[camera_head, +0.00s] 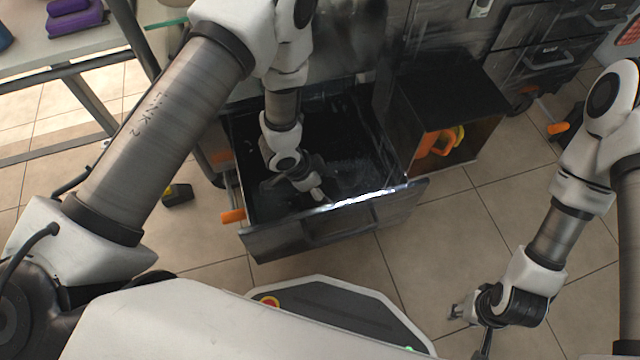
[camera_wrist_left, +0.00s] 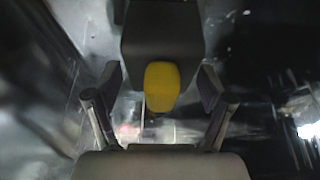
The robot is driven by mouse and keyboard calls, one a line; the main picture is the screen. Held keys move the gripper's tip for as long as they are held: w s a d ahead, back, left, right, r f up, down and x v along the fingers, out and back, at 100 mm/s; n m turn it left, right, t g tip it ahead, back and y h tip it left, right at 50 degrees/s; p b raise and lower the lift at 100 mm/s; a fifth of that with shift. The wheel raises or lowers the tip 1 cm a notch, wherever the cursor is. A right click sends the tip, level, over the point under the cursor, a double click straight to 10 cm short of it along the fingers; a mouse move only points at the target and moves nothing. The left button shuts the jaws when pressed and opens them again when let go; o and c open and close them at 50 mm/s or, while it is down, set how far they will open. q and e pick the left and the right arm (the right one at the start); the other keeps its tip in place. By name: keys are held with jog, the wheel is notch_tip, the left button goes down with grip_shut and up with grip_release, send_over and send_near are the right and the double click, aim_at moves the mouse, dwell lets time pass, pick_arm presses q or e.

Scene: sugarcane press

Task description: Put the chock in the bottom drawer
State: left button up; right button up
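A dark block with a rounded yellow part, which looks like the chock (camera_wrist_left: 162,30), shows at the top middle of the left wrist view. My right gripper (camera_head: 468,328) is open and empty above the floor at the lower right.
A black and yellow object (camera_head: 178,195) lies on the tiles left of the drawer. A dark open-fronted box (camera_head: 450,90) with orange and yellow things inside stands right of the drawer. A table (camera_head: 60,50) with purple items is at the upper left.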

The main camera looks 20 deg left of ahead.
pick_arm(q)
jog(key=shift+r, duration=0.1)
jog(key=p+v, duration=0.5)
jog(key=v, duration=0.6)
jog(key=shift+s+a+r+p, duration=0.1)
jog(key=shift+r+p, duration=0.25)
jog(key=shift+s+a+r, duration=0.1)
jog(key=shift+r, duration=0.05)
